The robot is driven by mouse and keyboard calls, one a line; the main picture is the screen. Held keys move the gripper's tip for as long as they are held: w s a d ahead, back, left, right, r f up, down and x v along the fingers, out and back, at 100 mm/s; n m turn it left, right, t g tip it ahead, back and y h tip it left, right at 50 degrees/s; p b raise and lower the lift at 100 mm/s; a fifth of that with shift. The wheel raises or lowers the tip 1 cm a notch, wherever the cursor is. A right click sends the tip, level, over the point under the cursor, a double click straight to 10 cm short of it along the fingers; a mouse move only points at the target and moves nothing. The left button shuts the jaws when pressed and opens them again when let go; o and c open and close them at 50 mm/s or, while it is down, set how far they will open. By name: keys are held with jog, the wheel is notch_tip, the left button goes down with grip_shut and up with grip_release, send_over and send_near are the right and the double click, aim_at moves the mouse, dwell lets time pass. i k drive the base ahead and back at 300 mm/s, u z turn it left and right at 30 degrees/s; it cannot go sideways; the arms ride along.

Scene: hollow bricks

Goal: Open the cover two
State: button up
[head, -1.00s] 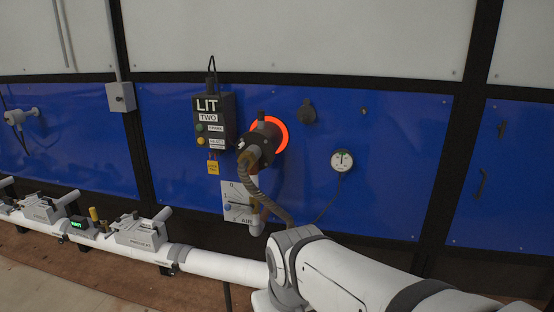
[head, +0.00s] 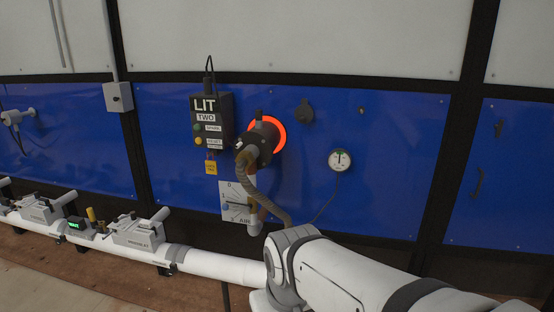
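A small round dark cover (head: 303,112) sits on the blue panel (head: 385,150), right of the burner; it looks closed, and no opening shows around it. I see no label on it. The control box marked LIT TWO (head: 212,125) is on the left of the burner. The dark burner (head: 257,148) sits in a glowing orange ring. My white arm comes in from the bottom right, with a joint below the burner. My gripper is not in view.
A brown hose (head: 262,198) bends down from the burner towards my arm. A round gauge (head: 340,160) hangs right of it on a thin cable. A white AIR dial plate (head: 236,202) is below the box. A white pipe (head: 215,264) runs along the bottom left.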

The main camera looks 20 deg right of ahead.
aim_at(304, 113)
jog(key=k, duration=0.6)
jog(key=u, duration=0.2)
jog(key=i, duration=2)
jog(key=z, duration=0.8)
